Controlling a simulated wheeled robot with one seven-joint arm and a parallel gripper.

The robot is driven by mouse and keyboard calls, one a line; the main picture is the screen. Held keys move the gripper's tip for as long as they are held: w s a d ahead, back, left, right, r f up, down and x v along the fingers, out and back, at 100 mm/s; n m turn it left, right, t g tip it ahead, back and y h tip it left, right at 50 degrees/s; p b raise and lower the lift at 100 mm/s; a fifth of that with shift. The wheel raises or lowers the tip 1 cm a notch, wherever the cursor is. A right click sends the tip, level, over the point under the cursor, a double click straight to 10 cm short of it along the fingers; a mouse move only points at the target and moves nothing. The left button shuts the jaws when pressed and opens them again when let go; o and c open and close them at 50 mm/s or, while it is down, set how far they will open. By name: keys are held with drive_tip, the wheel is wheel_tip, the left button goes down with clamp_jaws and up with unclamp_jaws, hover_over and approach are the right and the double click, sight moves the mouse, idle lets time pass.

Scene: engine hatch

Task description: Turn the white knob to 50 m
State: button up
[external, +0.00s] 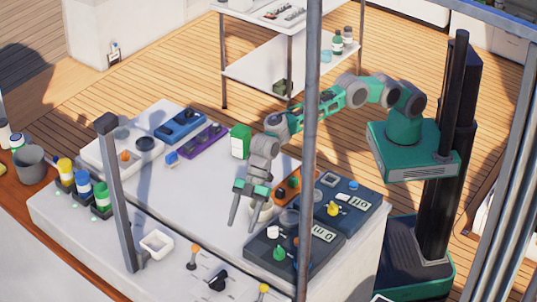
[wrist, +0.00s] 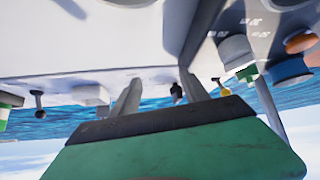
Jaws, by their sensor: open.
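The white knob (external: 273,232) stands on a dark panel (external: 262,252) at the front right of the white surface. A pale, large round knob (wrist: 235,50) shows on the dark panel at the right of the wrist view, beside small printed markings too blurred to read. I cannot tell the knob's setting. My gripper (external: 242,224) points down, left of the white knob and apart from it. Its two fingers are spread with nothing between them. They also show in the wrist view (wrist: 160,92), over the pale surface.
A green knob (external: 280,254) and a numeric display (external: 322,234) share the dark panel. Another panel with a yellow knob (external: 333,209) lies behind. An orange lever (external: 193,255) and a black knob (external: 217,281) are in front. A grey post (external: 312,120) crosses the external view.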

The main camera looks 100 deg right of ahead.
sight(272, 224)
drive_tip(key=s+d+n+y+b, duration=0.1)
drive_tip(key=s+d+n+g+y+b, duration=0.1)
drive_tip(key=s+d+n+y, duration=0.1)
drive_tip(key=s+d+n+g+y+b, duration=0.1)
drive_tip(key=d+n+y+b, duration=0.1)
drive_tip(key=shift+s+r, duration=0.3)
drive_tip(key=shift+r, duration=0.05)
drive_tip(key=s, duration=0.1)
drive_tip(key=s+g+y, duration=0.1)
drive_tip(key=s, duration=0.1)
drive_tip(key=s+d+r+g+b, duration=0.1)
drive_tip(key=shift+s+n+y, duration=0.15)
drive_tip(key=shift+n+y, duration=0.15)
drive_tip(key=shift+n, duration=0.1)
drive_tip(key=shift+g, duration=0.3)
drive_tip(key=x, duration=0.2)
drive_tip(key=p+x, duration=0.1)
drive_tip(key=x, duration=0.4)
drive_tip(key=shift+s+r, duration=0.15)
drive_tip(key=shift+s, duration=0.1)
drive_tip(key=shift+a+f+p, duration=0.25)
drive_tip(key=shift+a+p, duration=0.05)
drive_tip(key=shift+a, duration=0.25)
drive_tip(key=shift+w, duration=0.1)
drive_tip(key=shift+c, duration=0.5)
clamp_jaws()
